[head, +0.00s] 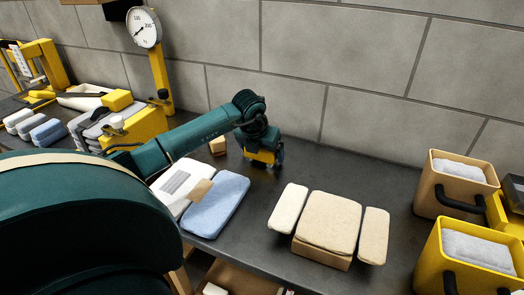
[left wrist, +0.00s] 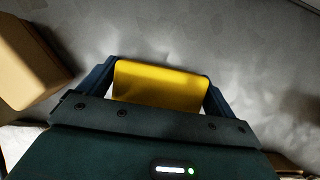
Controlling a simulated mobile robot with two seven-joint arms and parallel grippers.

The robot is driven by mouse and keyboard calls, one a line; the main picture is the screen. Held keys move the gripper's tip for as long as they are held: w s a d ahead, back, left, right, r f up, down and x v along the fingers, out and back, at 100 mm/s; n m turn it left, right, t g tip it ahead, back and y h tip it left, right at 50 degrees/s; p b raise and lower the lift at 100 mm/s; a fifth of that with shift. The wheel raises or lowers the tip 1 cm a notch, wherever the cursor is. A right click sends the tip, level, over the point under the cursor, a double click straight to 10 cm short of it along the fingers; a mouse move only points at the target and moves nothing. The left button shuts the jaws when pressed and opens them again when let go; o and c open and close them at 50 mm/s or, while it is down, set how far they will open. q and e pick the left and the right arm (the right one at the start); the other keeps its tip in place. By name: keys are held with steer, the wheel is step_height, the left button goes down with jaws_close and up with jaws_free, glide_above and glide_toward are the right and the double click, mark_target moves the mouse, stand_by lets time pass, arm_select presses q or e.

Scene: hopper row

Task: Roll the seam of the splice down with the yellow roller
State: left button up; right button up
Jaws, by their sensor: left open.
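The yellow roller (left wrist: 160,84) shows in the left wrist view between the two dark blue fingers of my left gripper (left wrist: 158,88). The jaws are open around it, and contact cannot be told. In the head view, my left gripper (head: 263,163) is low over the dark counter near the wall, with yellow showing at it. A white pad (head: 168,196) and a blue pad (head: 217,205) lie side by side to its lower left, with a tan patch (head: 199,190) across their join; this looks like the splice. My right gripper is not in view.
A small tan block (head: 217,146) stands left of my gripper. A cream pad on a block (head: 328,222), flanked by two narrower pads, lies right. Tan (head: 440,190) and yellow (head: 448,255) bins stand far right. A dial scale (head: 144,27) stands left.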

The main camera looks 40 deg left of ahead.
arm_select(q)
steer(key=shift+r, duration=0.15)
steer(key=shift+r+p, duration=0.7)
steer(key=shift+r, duration=0.15)
steer(key=shift+c, duration=0.2)
steer(key=c, duration=0.8)
steer(key=shift+r, duration=0.1)
steer(key=shift+r+p, duration=2.1)
steer(key=shift+r, duration=0.85)
